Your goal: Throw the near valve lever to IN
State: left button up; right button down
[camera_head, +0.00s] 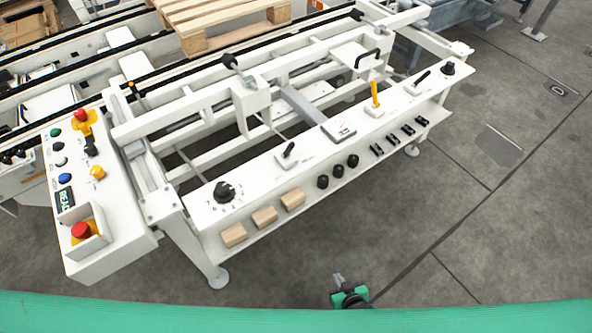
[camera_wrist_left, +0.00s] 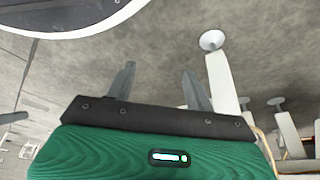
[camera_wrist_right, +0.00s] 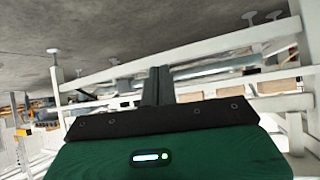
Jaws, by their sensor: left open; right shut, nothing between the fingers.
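A white panel rail (camera_head: 256,175) carries several controls. A short black lever (camera_head: 289,150) tilts on a white base at its near left part. A yellow lever (camera_head: 375,95) stands nearly upright farther along, and another black lever (camera_head: 421,79) leans near the far right end. I cannot read which is the valve lever or an IN mark. My right gripper (camera_head: 339,280) is low in front of the panel, apart from it. It shows shut and empty in the right wrist view (camera_wrist_right: 158,72). My left gripper (camera_wrist_left: 158,78) is open and empty above floor, outside the head view.
A numbered black knob (camera_head: 224,191), a gauge (camera_head: 339,130) and another knob (camera_head: 447,68) share the rail. Wooden blocks (camera_head: 264,215) and black knobs (camera_head: 337,170) sit on the lower ledge. A button box (camera_head: 105,247) stands left. The floor (camera_head: 450,210) in front is clear.

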aim_at(289, 150)
jog(key=w+a+r+t+y+b, duration=0.3)
jog(key=w+a+r+t+b, duration=0.25)
jog(key=w+r, duration=0.55)
pick_arm(q)
jog(key=w+d+r+t+b, duration=0.1)
jog(key=w+r+b, duration=0.1)
jog(key=r, duration=0.9)
jog(key=w+d+r+t+h+b, duration=0.1)
jog(key=w+d+r+t+b, duration=0.1)
jog(key=r, duration=0.9)
jog(key=shift+w+d+r+t+b, duration=0.25)
jog(key=shift+w+b, duration=0.4)
jog(key=shift+b, duration=0.45)
pick_arm(e)
jog(key=a+r+t+y, duration=0.1)
jog(key=a+r+t, duration=0.1)
jog(key=r, duration=0.7)
jog(key=s+a+r+t+y, duration=0.1)
jog(key=r+t+y, duration=0.1)
jog(key=r, duration=0.8)
jog(key=shift+s+a+r+t, duration=0.3)
jog(key=shift+a+t, duration=0.05)
jog(key=shift+t, duration=0.3)
